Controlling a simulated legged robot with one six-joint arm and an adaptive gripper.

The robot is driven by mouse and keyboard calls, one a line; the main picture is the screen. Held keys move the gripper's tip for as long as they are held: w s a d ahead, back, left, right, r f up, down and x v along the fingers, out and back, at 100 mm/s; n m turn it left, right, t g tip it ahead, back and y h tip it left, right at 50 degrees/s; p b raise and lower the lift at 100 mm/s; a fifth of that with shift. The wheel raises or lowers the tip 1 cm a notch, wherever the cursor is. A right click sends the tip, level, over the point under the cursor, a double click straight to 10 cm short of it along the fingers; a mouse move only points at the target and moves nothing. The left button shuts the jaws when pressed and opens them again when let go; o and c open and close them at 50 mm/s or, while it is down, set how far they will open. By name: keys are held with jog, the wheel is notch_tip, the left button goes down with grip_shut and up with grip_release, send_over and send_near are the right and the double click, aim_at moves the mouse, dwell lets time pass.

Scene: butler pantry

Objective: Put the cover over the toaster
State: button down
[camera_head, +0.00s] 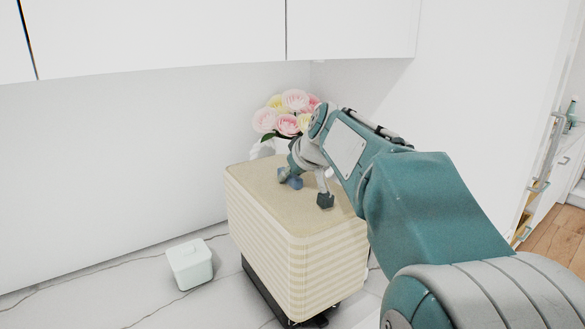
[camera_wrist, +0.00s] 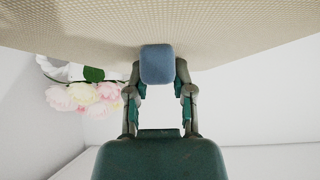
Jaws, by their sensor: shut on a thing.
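The cover (camera_head: 300,255) is a cream box with ribbed, striped sides and a woven top. A small blue knob (camera_head: 295,183) stands on its top; the knob also shows in the wrist view (camera_wrist: 158,65). My gripper (camera_head: 305,188) is over the cover's top, shut on the knob, with a finger on either side of it in the wrist view. The toaster (camera_head: 262,297) shows only as a dark base strip below the cover's lower edge; the cover hides the rest. The cover looks upright, and I cannot tell whether it rests or hangs slightly raised.
A pale mint lidded box (camera_head: 190,264) stands on the marble counter (camera_head: 110,305) to the left. A vase of pink and yellow flowers (camera_head: 287,112) is behind the cover near the wall. White cabinets (camera_head: 160,35) hang above. The counter at front left is clear.

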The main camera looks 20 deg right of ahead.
jog(key=shift+f, duration=0.55)
jog(key=shift+d+f, duration=0.25)
jog(key=shift+f, duration=0.3)
jog(key=shift+d+f, duration=0.2)
jog(key=shift+f, duration=0.3)
jog(key=shift+a+f, duration=0.15)
jog(key=shift+f, duration=4.25)
jog(key=shift+c, duration=2)
grip_release()
